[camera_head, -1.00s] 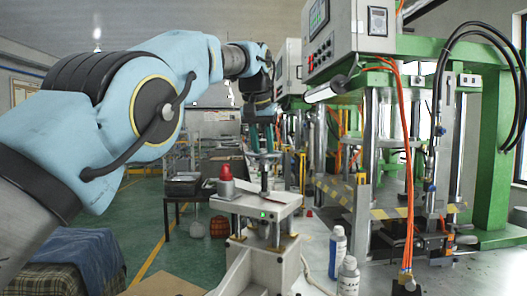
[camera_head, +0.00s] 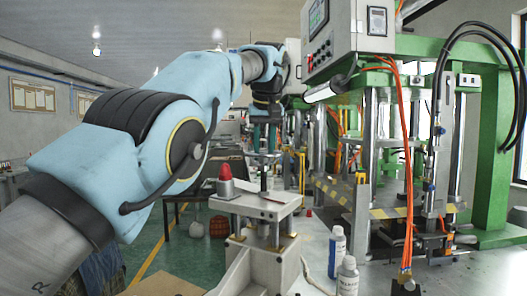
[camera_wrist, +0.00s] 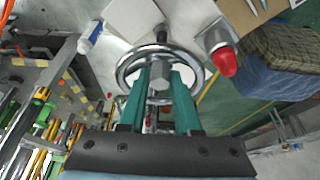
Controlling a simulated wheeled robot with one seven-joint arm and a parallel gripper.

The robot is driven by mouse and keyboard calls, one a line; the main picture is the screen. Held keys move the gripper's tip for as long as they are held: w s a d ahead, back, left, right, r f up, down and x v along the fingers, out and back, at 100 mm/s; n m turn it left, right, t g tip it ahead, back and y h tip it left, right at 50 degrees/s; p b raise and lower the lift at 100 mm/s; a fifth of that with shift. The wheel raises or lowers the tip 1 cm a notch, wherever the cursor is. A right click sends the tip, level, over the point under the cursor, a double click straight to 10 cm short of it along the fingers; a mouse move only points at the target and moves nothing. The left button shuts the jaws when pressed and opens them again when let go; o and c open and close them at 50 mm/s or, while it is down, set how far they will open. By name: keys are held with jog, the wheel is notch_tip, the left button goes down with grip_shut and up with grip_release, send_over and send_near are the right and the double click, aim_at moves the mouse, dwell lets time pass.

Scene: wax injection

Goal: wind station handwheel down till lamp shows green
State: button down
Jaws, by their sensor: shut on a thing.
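The station (camera_head: 262,205) is a metal stand with a top plate and a threaded spindle. Its chrome handwheel (camera_wrist: 125,75) fills the middle of the wrist view and shows edge-on in the head view (camera_head: 254,157). My gripper (camera_head: 264,148) points down at the wheel from above. In the wrist view its teal fingers (camera_wrist: 160,72) are shut on the wheel's middle, inside the rim. A red dome (camera_head: 224,171) on a grey base stands beside the spindle and also shows in the wrist view (camera_wrist: 226,61).
A green press frame (camera_head: 490,150) with orange hoses stands farther right.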

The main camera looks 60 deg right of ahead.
jog(key=c, duration=0.6)
grip_release()
